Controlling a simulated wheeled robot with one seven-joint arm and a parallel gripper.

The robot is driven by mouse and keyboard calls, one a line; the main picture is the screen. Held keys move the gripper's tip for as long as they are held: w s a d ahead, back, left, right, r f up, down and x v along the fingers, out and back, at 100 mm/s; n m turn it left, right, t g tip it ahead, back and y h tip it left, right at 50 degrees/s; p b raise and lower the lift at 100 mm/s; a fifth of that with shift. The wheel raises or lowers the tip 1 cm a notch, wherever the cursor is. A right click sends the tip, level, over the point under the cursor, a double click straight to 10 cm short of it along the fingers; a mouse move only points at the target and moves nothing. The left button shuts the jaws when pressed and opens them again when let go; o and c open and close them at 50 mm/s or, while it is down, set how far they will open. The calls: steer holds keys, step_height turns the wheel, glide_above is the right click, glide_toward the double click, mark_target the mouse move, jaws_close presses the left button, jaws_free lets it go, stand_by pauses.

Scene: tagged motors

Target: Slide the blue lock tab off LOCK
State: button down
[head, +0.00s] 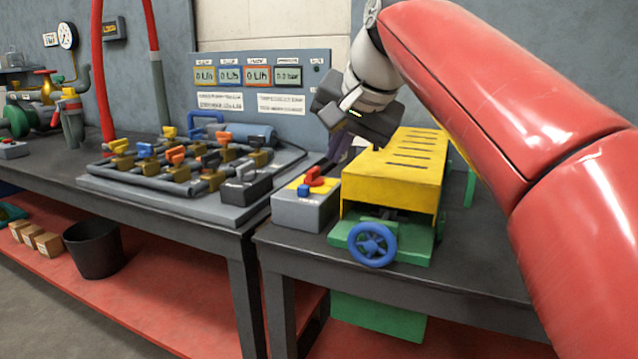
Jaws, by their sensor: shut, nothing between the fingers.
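A small blue tab (303,190) sits on the yellow top of a grey box (300,212), just below and left of a red switch handle (317,178). The blue tab appears to be the lock tab; no LOCK lettering is readable. My gripper (352,118) is above and right of the box in the picture, near the far left end of the yellow cover. It is shut and empty, apart from the tab. Its fingertips are hard to make out against the dark gripper body.
A yellow slotted cover (395,170) on a green base with a blue handwheel (372,243) stands right of the box. A board of pipes and coloured valves (180,165) lies to the left. A gauge panel (262,82) stands behind. My red arm blocks the right side.

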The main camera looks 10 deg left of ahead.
steer(key=b, duration=0.2)
glide_toward(295, 192)
steer(key=f, duration=0.1)
steer(key=w+d+f, duration=0.1)
steer(key=f, duration=0.2)
steer(key=shift+w+d+f, duration=0.15)
steer(key=shift+d+f, duration=0.05)
steer(key=shift+d, duration=0.15)
steer(key=shift+a, duration=0.1)
steer(key=shift+w+a+r+p, duration=0.15)
steer(key=shift+a+p, duration=0.2)
steer(key=shift+p, duration=0.2)
steer(key=shift+w+a+p, duration=0.2)
steer(key=shift+a+p, duration=0.2)
steer(key=shift+a, duration=0.15)
steer(key=shift+w+a+p, duration=0.15)
steer(key=shift+a+p, duration=0.25)
steer(key=shift+a, duration=0.3)
